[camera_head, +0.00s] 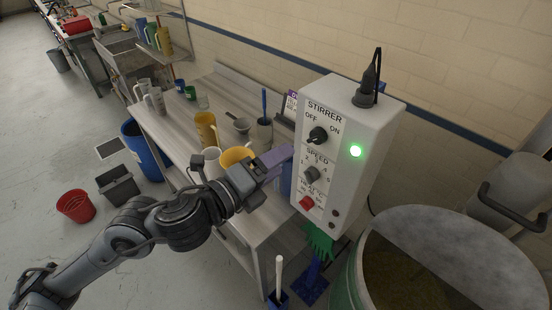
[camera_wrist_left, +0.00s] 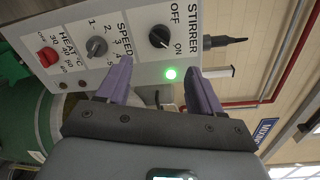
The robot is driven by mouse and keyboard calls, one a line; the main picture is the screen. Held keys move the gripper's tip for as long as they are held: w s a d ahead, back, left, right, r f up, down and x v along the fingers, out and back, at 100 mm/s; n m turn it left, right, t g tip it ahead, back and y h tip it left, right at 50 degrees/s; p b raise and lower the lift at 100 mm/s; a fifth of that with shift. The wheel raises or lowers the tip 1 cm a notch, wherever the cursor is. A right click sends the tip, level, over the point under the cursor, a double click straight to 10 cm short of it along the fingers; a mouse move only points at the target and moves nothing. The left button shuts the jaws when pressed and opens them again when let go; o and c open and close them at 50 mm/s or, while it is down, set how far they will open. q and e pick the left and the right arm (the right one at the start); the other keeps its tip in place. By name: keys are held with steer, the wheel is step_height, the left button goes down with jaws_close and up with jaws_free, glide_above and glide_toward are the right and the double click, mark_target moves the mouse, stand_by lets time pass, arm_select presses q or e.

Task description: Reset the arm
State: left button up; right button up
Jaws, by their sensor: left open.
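My left gripper (camera_head: 278,160) reaches in from the left and stands just left of the white stirrer control box (camera_head: 348,140). In the left wrist view its purple fingers (camera_wrist_left: 160,82) are spread apart with nothing between them. The box face beyond them shows the stirrer knob (camera_wrist_left: 159,37), the speed knob (camera_wrist_left: 96,46), the red heat switch (camera_wrist_left: 48,57) and a lit green lamp (camera_wrist_left: 171,73). The lamp also glows in the head view (camera_head: 355,151). My right gripper is in neither view.
A grey bench (camera_head: 180,118) with mugs and jugs, including a yellow jug (camera_head: 206,130), lies behind my left arm. A large green drum (camera_head: 352,272) with a grey lid (camera_head: 465,250) stands at the lower right. Bins and open floor are at left.

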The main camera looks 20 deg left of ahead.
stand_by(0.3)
arm_select(q)
steer(key=s+d+f+n+g+y, duration=0.15)
steer(key=s+f+n, duration=0.25)
steer(key=f, duration=0.7)
steer(key=s+d+f+n+g, duration=0.1)
steer(key=s+f+n+g, duration=0.3)
steer(key=f, duration=0.7)
steer(key=s+a+f+n+g+y, duration=0.3)
steer(key=s+a+f+n, duration=0.2)
steer(key=s+f+n, duration=0.25)
steer(key=s+a+f+n+g+y, duration=0.35)
steer(key=s+a+f+n, duration=0.2)
steer(key=s+n, duration=0.35)
step_height(320, 180, up, 15)
steer(key=h+p, duration=0.1)
steer(key=p, duration=1.3)
steer(key=shift+d+f+p, duration=0.15)
steer(key=shift+d+p, duration=0.15)
steer(key=shift+p, duration=0.1)
